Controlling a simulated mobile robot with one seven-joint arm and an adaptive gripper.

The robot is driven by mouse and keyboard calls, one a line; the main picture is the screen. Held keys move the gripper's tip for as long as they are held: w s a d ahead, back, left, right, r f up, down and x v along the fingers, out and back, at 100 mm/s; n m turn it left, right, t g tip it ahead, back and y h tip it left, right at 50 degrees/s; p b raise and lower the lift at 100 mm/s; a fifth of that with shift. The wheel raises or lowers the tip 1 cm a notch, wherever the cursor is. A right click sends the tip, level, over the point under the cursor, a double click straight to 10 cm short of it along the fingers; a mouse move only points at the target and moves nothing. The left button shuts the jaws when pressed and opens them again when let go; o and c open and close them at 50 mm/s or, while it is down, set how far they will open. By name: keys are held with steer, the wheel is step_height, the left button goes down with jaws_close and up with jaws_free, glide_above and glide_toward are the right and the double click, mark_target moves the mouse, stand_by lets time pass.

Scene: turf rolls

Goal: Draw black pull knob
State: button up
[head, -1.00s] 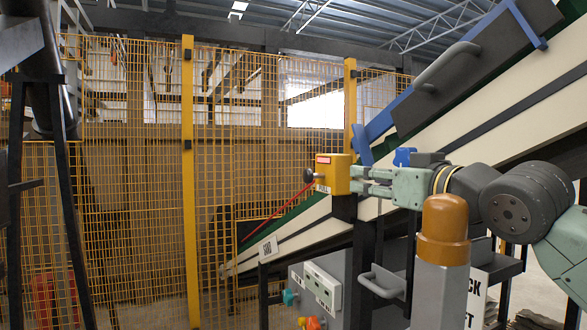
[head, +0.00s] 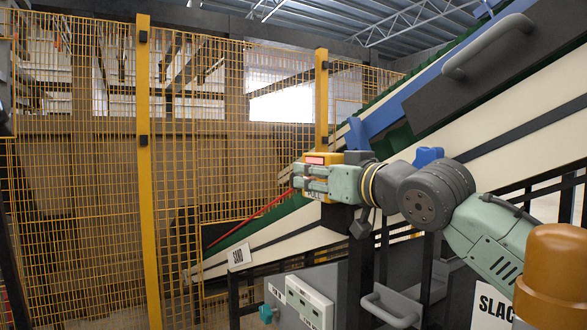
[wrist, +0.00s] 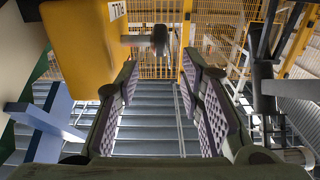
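The black pull knob (wrist: 159,39) sticks out on a short stem from the side of a yellow box (wrist: 75,45) marked PULL in the wrist view. My gripper (wrist: 160,78) is open, with its padded fingers apart and nothing between them. The knob appears just above the gap between the fingertips, apart from both. In the head view my gripper (head: 303,181) is in front of the yellow box (head: 322,157), which shows above and behind the fingers. The knob is hidden by the fingers there.
A red cord (head: 250,220) runs down left from the box. A sloping conveyor (head: 470,155) rises to the right behind my arm. Yellow mesh fencing (head: 80,180) stands at the left. A grey cabinet (head: 335,290) is below.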

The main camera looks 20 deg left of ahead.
steer(key=p+x, duration=0.1)
steer(key=x, duration=0.6)
steer(key=shift+w+a+p, duration=0.1)
steer(key=shift+a+p, duration=0.05)
steer(key=shift+p, duration=0.15)
steer(key=shift+c, duration=0.4)
jaws_close()
